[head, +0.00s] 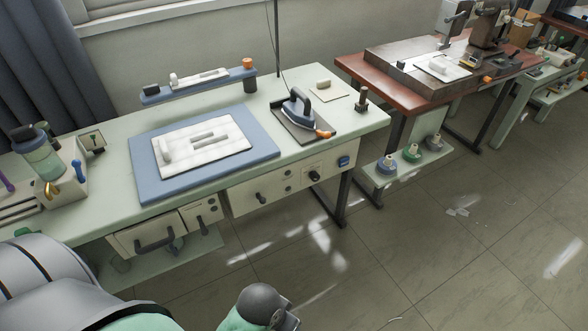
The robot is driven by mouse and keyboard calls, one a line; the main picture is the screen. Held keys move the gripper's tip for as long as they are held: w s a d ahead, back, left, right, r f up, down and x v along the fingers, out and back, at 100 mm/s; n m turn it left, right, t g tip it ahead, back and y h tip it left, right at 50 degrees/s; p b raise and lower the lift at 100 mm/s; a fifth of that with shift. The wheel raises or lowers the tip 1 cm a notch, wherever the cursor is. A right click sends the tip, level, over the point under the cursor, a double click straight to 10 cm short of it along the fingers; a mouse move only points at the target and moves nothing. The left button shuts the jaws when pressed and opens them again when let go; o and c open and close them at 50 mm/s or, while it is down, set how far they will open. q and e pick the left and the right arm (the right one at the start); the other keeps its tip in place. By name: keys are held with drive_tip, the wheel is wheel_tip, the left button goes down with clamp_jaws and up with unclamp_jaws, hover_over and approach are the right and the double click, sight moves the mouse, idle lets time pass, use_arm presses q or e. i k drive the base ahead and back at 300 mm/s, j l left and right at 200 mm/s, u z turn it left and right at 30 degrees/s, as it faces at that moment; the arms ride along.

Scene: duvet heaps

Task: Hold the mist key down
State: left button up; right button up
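No key is clearly marked as the mist key. A small blue key (344,161) sits at the right end of the front control panel (240,200) under the pale green table; its label is too small to read. The panel also has black knobs (314,175). A dark blue and grey iron (300,108) rests on a dark tray (318,134) above the panel. A white folded cloth piece (176,147) lies on a blue mat (258,150). Neither gripper shows; only parts of my body and arms show along the bottom left.
A jar-like device (40,155) stands at the table's left end. A blue rail (210,88) lies along the back. A drawer (150,232) with a black handle is below. A red-brown table (400,95) stands at right.

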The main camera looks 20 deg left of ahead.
sight(344, 160)
drive_tip(key=i+l+u, duration=0.1)
drive_tip(key=u, duration=0.7)
drive_tip(key=l+u, duration=0.25)
drive_tip(key=l, duration=0.35)
drive_tip(key=l+u, duration=0.2)
drive_tip(key=l, duration=0.4)
drive_tip(key=l+u, duration=0.25)
drive_tip(key=l, duration=0.35)
drive_tip(key=k+l+u, duration=0.25)
drive_tip(key=l, duration=1.05)
